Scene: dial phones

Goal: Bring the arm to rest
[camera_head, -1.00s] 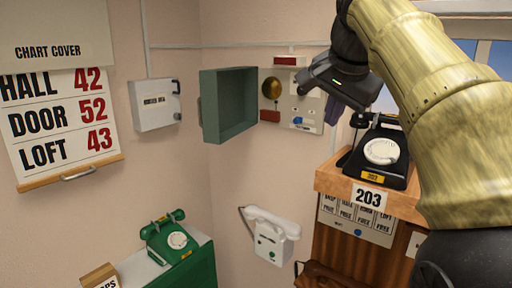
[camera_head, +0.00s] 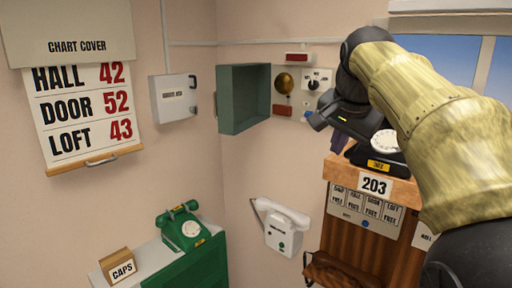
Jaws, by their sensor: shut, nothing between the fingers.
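My arm (camera_head: 425,120) comes in from the right edge, yellowish with dark joints, and bends at the top right. My gripper (camera_head: 320,120) hangs at its end, dark, pointing left and down. It is shut and empty. It is in front of the black dial phone (camera_head: 383,145), hiding part of it, and beside the wall panel with the brass bell (camera_head: 284,83). Whether it touches the phone cannot be told from this view. The fingertips are small and dark.
The black phone stands on a wooden cabinet (camera_head: 340,170) marked 203. A white wall phone (camera_head: 283,229), green dial phone (camera_head: 184,229), caps box (camera_head: 118,266), open green box (camera_head: 244,98), grey box (camera_head: 174,98) and number chart (camera_head: 88,115) surround the corner.

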